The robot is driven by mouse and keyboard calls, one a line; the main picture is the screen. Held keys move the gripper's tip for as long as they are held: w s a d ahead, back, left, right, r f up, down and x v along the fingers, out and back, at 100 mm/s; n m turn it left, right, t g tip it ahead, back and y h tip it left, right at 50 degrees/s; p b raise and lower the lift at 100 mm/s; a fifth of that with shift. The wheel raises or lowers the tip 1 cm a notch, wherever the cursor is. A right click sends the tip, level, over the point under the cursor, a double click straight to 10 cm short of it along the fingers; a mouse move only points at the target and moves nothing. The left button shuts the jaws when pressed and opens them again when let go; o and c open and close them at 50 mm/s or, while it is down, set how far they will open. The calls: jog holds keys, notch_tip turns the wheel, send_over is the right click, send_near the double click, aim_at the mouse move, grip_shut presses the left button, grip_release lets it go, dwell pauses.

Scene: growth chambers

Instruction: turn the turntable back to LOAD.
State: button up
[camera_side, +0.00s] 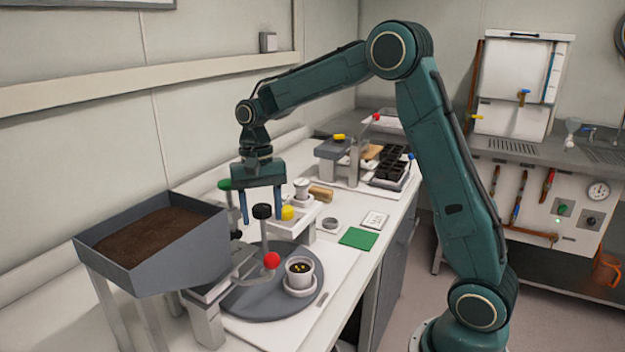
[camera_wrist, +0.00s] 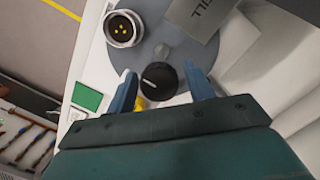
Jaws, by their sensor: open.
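The turntable (camera_side: 250,303) is a round dark grey disc under the hopper's front; it also shows in the wrist view (camera_wrist: 205,62). A white pot (camera_side: 300,270) with yellow specks on dark soil stands near its right edge; it also shows in the wrist view (camera_wrist: 122,29). A black knob (camera_wrist: 158,82) with a white mark tops a grey post. My gripper (camera_side: 261,213) is open, pointing down, its fingers on either side of the knob. I cannot tell whether they touch it. A grey plate (camera_wrist: 190,20) reads partly "FILL"; no LOAD mark is readable.
A hopper of soil (camera_side: 205,258) stands close at the left. Seedling trays (camera_side: 390,168) are behind.

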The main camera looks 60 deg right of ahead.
jog(key=shift+r, duration=3.45)
